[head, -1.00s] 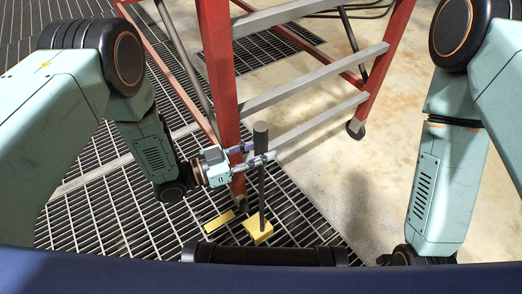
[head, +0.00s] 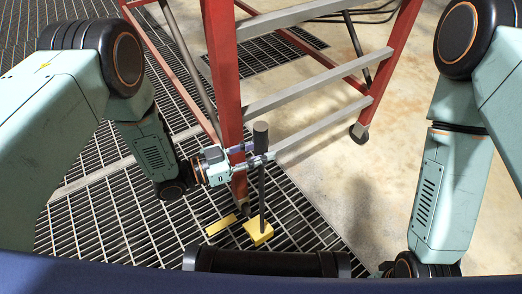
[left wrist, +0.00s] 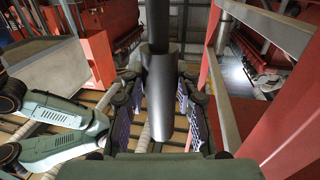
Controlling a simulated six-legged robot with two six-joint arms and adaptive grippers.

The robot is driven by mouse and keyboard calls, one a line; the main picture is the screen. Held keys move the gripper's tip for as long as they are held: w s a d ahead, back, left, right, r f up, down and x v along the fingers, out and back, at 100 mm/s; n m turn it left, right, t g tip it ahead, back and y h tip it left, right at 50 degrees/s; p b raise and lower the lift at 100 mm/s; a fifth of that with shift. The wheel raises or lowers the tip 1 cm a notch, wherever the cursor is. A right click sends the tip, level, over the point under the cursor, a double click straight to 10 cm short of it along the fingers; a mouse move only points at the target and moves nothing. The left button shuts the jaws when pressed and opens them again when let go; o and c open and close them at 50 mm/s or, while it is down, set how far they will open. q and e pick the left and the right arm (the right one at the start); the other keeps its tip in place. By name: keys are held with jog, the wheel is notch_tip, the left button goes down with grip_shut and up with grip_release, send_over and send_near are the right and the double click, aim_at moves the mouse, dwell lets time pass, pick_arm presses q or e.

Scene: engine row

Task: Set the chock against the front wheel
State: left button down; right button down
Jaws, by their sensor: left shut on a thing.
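The chock is a yellow block (head: 258,233) on a dark upright pole (head: 262,185) with a thicker grip on top. It is low over or on the grating; I cannot tell whether it touches. The left wrist view shows the pole (left wrist: 159,95) between the fingers. The red leg (head: 232,130) of a step ladder comes down just left of the chock, with a small dark wheel (head: 248,209) at its foot, partly hard to make out. Block and wheel look close; contact is unclear. My right gripper is out of view.
A flat yellow strip (head: 221,225) lies on the floor grating (head: 110,205) left of the chock. The ladder's grey steps (head: 300,90) rise behind my left gripper. Another ladder wheel (head: 359,133) stands on bare concrete (head: 325,175), which is clear at right.

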pick_arm(q)
jog(key=shift+w+a+r, duration=0.3)
jog(key=shift+w+a, duration=0.05)
jog(key=shift+w, duration=0.2)
jog(key=shift+f, duration=0.1)
dwell(0.5)
jog(key=c, duration=1)
grip_release()
jog(key=shift+s, duration=0.15)
jog(key=shift+o, duration=0.4)
jog(key=shift+s+f, duration=0.15)
jog(key=shift+f, duration=0.25)
jog(key=v, duration=1.2)
jog(key=shift+r, duration=0.25)
